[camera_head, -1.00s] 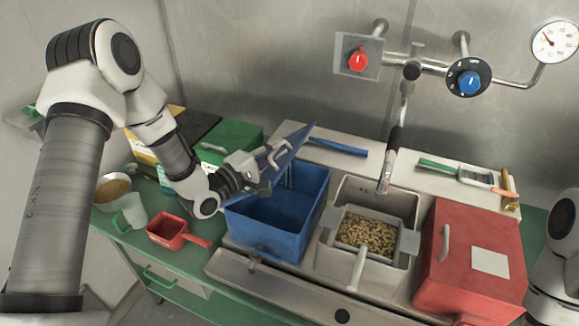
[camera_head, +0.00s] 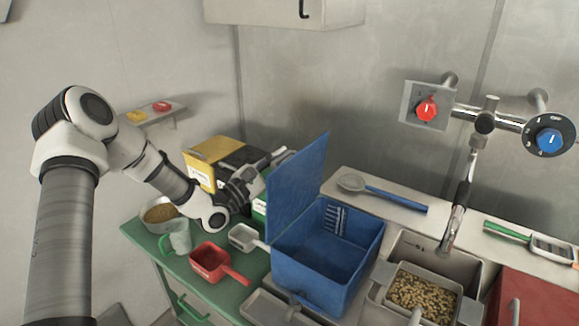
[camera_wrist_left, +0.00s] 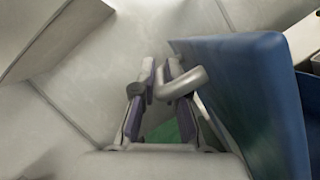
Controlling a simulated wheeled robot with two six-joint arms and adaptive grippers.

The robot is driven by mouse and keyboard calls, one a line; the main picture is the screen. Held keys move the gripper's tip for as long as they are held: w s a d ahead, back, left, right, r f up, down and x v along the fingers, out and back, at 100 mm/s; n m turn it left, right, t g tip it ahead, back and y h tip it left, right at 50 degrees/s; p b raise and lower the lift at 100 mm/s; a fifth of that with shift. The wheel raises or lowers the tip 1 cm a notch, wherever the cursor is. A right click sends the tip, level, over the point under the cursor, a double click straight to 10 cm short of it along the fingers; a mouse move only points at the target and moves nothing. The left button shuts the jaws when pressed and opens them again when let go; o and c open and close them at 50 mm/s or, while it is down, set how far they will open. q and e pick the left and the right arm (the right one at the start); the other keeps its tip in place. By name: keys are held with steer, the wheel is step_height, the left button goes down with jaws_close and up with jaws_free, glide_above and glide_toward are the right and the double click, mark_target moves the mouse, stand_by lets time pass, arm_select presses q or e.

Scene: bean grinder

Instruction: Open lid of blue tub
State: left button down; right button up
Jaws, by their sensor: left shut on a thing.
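The blue tub (camera_head: 316,283) stands open on the counter, its inside visible, with a slotted patch on the back wall. Its blue lid (camera_head: 297,182) stands steeply raised along the tub's left side; it also shows in the left wrist view (camera_wrist_left: 245,95). My left gripper (camera_head: 268,165) is on the lid's outer side, to its left. The handle's attachment to the lid is partly hidden. My right gripper is out of view.
A red scoop (camera_head: 212,263), a white scoop (camera_head: 243,237) and a green-handled cup (camera_head: 180,240) stand left of the tub. A yellow-topped bin (camera_head: 214,149) is behind my gripper. A sink tray of beans (camera_head: 425,293) and a tap (camera_head: 455,215) lie to the right.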

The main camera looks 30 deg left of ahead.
arm_select(q)
steer(key=shift+a+r+n, duration=0.15)
steer(key=shift+a+n, duration=0.15)
steer(key=shift+a, duration=0.05)
steer(key=c, duration=1.5)
jaws_free()
steer(key=shift+w, duration=0.1)
steer(key=shift+w+d, duration=0.1)
steer(key=v, duration=0.7)
steer(key=shift+s+f, duration=0.2)
steer(key=shift+s, duration=0.05)
